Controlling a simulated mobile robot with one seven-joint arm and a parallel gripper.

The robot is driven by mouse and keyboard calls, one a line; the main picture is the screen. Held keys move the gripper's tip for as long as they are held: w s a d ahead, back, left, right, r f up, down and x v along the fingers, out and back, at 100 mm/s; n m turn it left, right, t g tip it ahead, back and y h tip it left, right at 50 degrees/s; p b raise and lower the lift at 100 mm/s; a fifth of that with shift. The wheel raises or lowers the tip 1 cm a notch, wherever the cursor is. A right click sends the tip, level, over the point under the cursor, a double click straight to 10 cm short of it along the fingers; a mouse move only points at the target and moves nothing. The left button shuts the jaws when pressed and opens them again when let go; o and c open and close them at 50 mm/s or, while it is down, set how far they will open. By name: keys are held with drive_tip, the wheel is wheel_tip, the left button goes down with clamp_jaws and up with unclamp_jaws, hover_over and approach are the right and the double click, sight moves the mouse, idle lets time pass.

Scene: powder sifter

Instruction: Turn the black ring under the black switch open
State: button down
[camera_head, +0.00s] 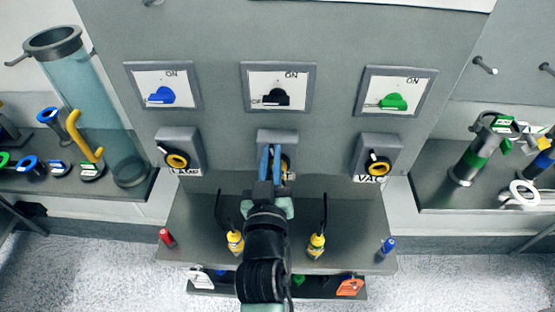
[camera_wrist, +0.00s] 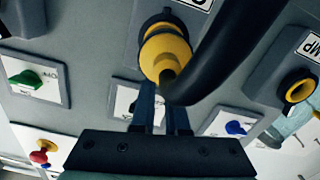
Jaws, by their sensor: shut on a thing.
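The black switch (camera_head: 277,97) is on a white plate labelled ON, in the middle of the grey panel. Under it is a grey box (camera_head: 290,137) with a yellow round fitting, mostly hidden by my gripper (camera_head: 270,165) in the head view. My gripper (camera_wrist: 163,95) is shut at the near end of the fitting, where the black part begins. The exact contact is hidden. The black switch is partly hidden behind the fingers in the wrist view.
Similar boxes with yellow rings sit at left (camera_head: 178,160) and right (camera_head: 378,164), under the blue switch (camera_head: 161,96) and green switch (camera_head: 393,102). A shelf (camera_head: 345,235) below holds yellow bottles (camera_head: 316,245), a red item (camera_head: 166,239) and a blue item (camera_head: 387,247).

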drive_tip(key=shift+a+f+n+b, duration=0.15)
drive_tip(key=shift+a+n, duration=0.15)
drive_tip(key=shift+n, duration=0.6)
drive_tip(key=shift+a+f+n+b, duration=0.15)
drive_tip(key=shift+a+n, duration=0.15)
drive_tip(key=shift+n, duration=0.6)
drive_tip(key=c, duration=0.9)
unclamp_jaws()
drive_tip(key=shift+s+b, duration=1.95)
drive_tip(key=shift+s, duration=4.55)
drive_tip(key=shift+r, duration=0.1)
